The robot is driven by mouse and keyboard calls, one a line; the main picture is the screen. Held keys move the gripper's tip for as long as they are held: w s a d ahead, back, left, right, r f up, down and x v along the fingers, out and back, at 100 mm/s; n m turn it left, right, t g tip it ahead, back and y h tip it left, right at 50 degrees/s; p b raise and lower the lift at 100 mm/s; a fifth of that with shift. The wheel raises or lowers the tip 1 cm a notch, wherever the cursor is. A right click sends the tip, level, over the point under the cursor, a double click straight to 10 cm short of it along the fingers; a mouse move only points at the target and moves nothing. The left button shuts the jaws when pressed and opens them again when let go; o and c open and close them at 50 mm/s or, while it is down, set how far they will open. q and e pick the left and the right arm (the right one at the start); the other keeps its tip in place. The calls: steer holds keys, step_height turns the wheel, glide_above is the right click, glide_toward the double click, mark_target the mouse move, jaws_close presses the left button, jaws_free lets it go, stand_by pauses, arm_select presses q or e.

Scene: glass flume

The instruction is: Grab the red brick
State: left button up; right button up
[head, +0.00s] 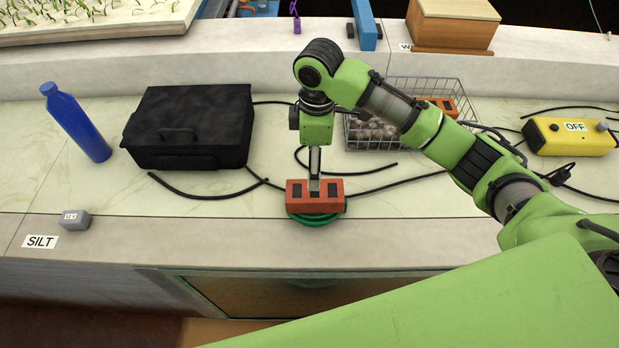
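A red brick (300,201) with dark holes in its top is near the front edge of the counter. A green ring or coil (318,220) shows beneath it; I cannot tell whether the brick rests on it. My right gripper (314,184) points straight down at the middle of the brick, its visible finger reaching the brick's top. The other finger is hidden, so I cannot tell whether it grips the brick. Another orange-red brick (440,104) is in the wire basket (385,138), partly behind my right arm. My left gripper is not in view.
A black case (190,125) and a blue bottle (78,125) stand at left. A grey block (76,219) sits by the SILT label (40,241). Black cables lie around the brick. A yellow box (570,137) marked OFF is at right. The front-left counter is mostly clear.

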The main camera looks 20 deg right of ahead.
mark_target(315, 196)
steer(key=f, duration=0.2)
steer(key=shift+w+d+f+p, duration=0.15)
steer(key=shift+d+f+p, duration=0.2)
steer(key=shift+d+p, duration=0.05)
step_height(315, 196, down, 4)
steer(key=shift+p, duration=0.3)
steer(key=shift+a+f, duration=0.1)
steer(key=shift+f, duration=0.45)
steer(key=f, duration=0.1)
steer(key=f+p, duration=0.1)
steer(key=f, duration=0.1)
steer(key=f+p, duration=0.1)
steer(key=shift+s+f, duration=0.15)
steer(key=shift+s, duration=0.1)
steer(key=shift+f, duration=0.3)
jaws_close()
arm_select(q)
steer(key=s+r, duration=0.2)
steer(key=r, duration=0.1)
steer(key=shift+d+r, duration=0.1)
arm_select(e)
steer(key=shift+w+r, duration=0.15)
steer(key=shift+w, duration=0.05)
